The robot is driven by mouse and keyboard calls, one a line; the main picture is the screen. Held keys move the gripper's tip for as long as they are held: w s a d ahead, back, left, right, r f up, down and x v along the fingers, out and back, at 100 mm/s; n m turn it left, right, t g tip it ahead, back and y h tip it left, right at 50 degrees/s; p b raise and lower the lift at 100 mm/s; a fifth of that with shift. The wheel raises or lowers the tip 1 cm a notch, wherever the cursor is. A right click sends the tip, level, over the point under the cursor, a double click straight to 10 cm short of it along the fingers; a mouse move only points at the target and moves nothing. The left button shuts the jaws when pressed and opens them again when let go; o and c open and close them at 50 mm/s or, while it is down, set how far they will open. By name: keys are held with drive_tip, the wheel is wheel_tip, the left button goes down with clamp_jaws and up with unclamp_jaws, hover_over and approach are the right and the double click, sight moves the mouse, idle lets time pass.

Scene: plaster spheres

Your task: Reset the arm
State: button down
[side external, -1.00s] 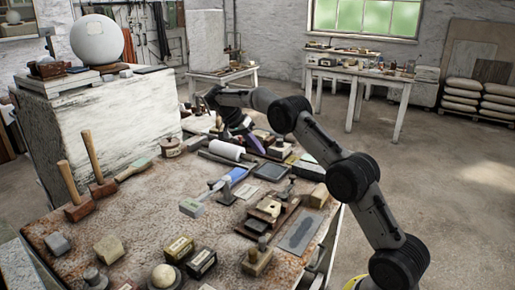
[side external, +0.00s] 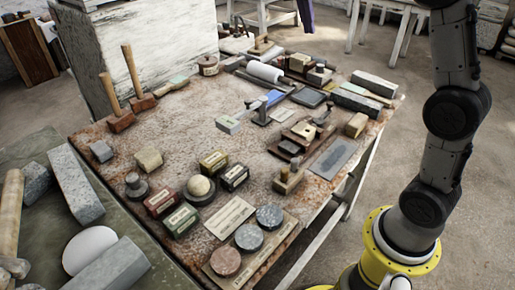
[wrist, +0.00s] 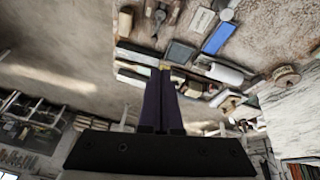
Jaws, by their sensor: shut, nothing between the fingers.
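My gripper (wrist: 165,72) shows in the wrist view with its two dark purple fingers side by side, shut and empty. In the side external view, only its purple finger end (side external: 307,18) shows at the top edge, above the back of the workbench (side external: 190,125). The rest of the gripper is out of that frame. My arm rises nearly upright at the right, beside the bench. The fingers appear clear of the things on the bench.
The bench holds two mallets (side external: 117,104), a white roller (side external: 264,72), a small plaster ball (side external: 200,187), several tins and stone blocks. A large pale block (side external: 150,50) stands at the back left. Open floor (side external: 420,180) lies right of the bench.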

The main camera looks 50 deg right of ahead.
drive_tip(key=s+a+n+t+y, duration=0.1)
drive_tip(key=s+a+n+t, duration=0.15)
drive_tip(key=s+a, duration=0.35)
drive_tip(key=s+a+n+t+y, duration=0.1)
drive_tip(key=s+a+n, duration=0.25)
drive_tip(key=s, duration=0.55)
drive_tip(key=s+a+f+n+t+y, duration=0.1)
drive_tip(key=s+a+f+n, duration=0.2)
drive_tip(key=f, duration=0.3)
drive_tip(key=s+a+f+n+t+y, duration=0.1)
drive_tip(key=s+a+f+n+y, duration=0.1)
drive_tip(key=s+f+n, duration=0.3)
drive_tip(key=shift+s+a+f+n, duration=0.15)
drive_tip(key=shift+a+f+n, duration=0.35)
drive_tip(key=shift+n, duration=0.3)
